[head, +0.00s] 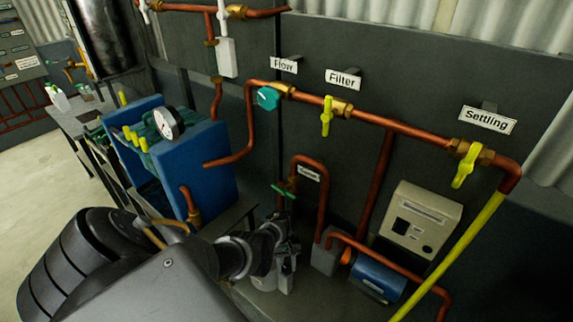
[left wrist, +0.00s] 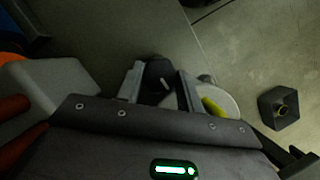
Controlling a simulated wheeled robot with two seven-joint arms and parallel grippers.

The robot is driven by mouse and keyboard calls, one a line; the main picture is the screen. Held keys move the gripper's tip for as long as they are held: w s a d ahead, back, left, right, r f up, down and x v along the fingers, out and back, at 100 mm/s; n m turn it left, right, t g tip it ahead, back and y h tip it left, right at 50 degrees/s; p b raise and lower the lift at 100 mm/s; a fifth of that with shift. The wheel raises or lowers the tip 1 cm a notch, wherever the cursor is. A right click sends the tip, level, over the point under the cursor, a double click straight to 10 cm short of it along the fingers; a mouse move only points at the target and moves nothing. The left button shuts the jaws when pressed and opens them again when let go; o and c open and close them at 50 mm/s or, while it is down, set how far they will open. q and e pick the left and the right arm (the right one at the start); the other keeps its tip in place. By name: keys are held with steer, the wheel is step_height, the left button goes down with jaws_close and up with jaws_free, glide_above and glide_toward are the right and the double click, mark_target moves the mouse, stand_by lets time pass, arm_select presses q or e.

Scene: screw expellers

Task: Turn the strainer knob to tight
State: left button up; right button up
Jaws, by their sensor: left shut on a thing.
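My left gripper (head: 284,268) reaches down in the head view beside a pale round housing (head: 263,281) on the dark bench. In the left wrist view the two fingers (left wrist: 160,88) stand on either side of a black knob (left wrist: 156,72) with a short white mark. The gripper is shut on this knob, which I take to be the strainer knob. Its tight marking cannot be read. A pale round part with a yellow piece (left wrist: 212,106) shows just right of the fingers. In the head view the knob is hidden by my gripper. My right gripper is not in view.
Copper pipes with Flow (head: 285,65), Filter (head: 342,79) and Settling (head: 487,120) labels run along the wall. A green-handled valve (head: 283,191) is just above my gripper. A blue motor (head: 374,278) and a beige control box (head: 420,222) stand to the right, a blue press (head: 190,165) to the left.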

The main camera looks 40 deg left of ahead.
arm_select(q)
steer(key=shift+m, duration=0.3)
steer(key=o, duration=1)
steer(key=shift+w+a+r+p, duration=0.15)
steer(key=shift+r+p, duration=0.15)
steer(key=shift+r, duration=0.2)
steer(key=p+v, duration=0.2)
steer(key=v, duration=0.7)
steer(key=shift+r, duration=0.35)
steer(key=shift+w+a, duration=0.1)
steer(key=shift+w, duration=0.05)
